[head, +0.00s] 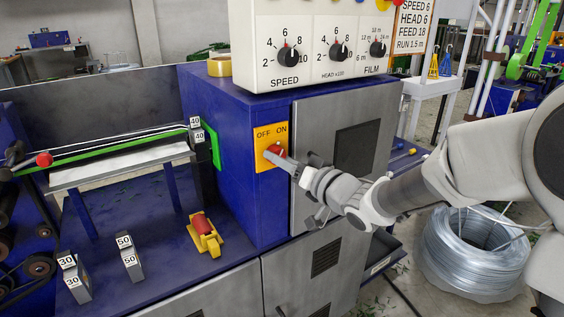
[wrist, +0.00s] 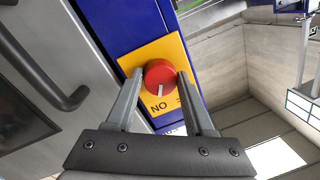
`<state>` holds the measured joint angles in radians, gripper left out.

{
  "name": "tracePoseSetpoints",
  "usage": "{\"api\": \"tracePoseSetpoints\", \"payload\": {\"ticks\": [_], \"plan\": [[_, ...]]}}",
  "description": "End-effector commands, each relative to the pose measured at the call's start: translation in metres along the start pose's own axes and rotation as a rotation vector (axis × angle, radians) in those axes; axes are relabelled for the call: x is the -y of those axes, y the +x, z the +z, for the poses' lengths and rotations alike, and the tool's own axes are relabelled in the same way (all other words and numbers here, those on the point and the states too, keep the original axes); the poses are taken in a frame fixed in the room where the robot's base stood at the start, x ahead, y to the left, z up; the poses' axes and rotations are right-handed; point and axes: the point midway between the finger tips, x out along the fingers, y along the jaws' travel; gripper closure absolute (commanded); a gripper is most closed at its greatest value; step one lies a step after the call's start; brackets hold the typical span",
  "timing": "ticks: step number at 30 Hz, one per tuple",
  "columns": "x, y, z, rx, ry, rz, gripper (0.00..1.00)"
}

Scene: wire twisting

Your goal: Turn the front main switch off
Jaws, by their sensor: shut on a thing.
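The main switch is a red round knob (head: 275,150) on a yellow plate (head: 264,133) marked OFF on the left and ON on the right, on the blue cabinet's front. In the wrist view the knob (wrist: 158,73) sits between my two fingers, and its white mark points down toward the ON lettering, which shows upside down. The OFF lettering is mostly hidden behind a finger there. My gripper (head: 273,156) is shut on the knob; its fingertips (wrist: 160,74) lie on either side of it.
A grey cabinet door (head: 312,120) with a dark handle (wrist: 60,95) is beside the plate. Above is a white dial panel (head: 310,75). A wire coil (head: 475,250) stands on the floor at right. A red and yellow pedal-like part (head: 204,235) lies on the blue bench.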

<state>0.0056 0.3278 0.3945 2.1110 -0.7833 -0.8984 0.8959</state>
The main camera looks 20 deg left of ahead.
Motion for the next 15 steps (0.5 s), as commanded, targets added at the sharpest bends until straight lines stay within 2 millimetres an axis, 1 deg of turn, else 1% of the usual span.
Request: {"api": "tracePoseSetpoints", "payload": {"ticks": [15], "plan": [[-0.0011,-0.0002,0.0012,0.036,-0.490,0.036,1.00]]}}
